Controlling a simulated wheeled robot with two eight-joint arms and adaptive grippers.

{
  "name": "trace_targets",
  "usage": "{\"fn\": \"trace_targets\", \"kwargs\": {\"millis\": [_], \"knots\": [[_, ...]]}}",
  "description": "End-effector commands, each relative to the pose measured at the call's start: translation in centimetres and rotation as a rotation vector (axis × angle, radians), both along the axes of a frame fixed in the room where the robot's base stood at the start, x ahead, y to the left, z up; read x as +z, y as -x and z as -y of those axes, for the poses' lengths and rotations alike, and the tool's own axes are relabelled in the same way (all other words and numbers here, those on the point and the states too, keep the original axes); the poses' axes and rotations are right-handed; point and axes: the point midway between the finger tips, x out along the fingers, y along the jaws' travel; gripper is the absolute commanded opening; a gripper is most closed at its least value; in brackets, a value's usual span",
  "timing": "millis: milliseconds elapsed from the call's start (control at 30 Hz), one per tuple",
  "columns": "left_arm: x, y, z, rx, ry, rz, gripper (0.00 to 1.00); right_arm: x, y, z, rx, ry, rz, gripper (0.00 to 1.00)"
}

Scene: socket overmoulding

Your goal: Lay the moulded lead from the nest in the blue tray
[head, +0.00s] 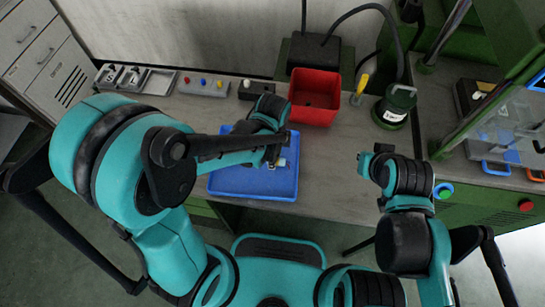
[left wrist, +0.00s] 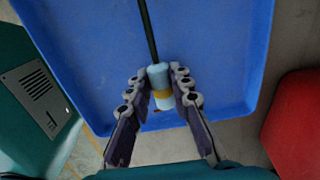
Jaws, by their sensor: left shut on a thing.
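The blue tray (head: 250,184) lies on the bench in front of me and fills much of the left wrist view (left wrist: 215,50). My left gripper (head: 277,158) is over the tray's right part. In the left wrist view its fingers (left wrist: 161,90) are shut around the moulded lead (left wrist: 159,76), a pale blue-white plug body with a yellow band. The lead's dark cable runs away over the tray. I cannot tell whether the lead touches the tray floor. My right gripper (head: 364,163) is over the bench to the right; its fingers are too small to read. The nest is not clearly visible.
A red bin (head: 315,97) stands just behind the tray. A green machine frame with clear guards (head: 505,130) stands at the right. The bench between tray and right arm is clear.

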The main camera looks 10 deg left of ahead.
Motion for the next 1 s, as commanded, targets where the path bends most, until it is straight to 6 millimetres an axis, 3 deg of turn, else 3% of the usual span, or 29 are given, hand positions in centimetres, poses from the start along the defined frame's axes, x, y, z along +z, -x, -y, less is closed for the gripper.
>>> {"fn": "trace_targets", "kwargs": {"millis": [467,500,600,1000], "knots": [[-0.14,0.00,0.00,0.000,0.000,0.000,0.00,-0.11,0.00,0.00,0.000,0.000,0.000,0.00],[-0.14,0.00,0.00,0.000,0.000,0.000,0.23,-0.11,0.00,0.00,0.000,0.000,0.000,0.00],[-0.14,0.00,0.00,0.000,0.000,0.000,0.45,-0.11,0.00,0.00,0.000,0.000,0.000,0.00],[0.52,0.00,0.01,0.000,0.000,0.000,0.45,-0.12,0.00,0.00,0.000,0.000,0.000,0.00]]}}
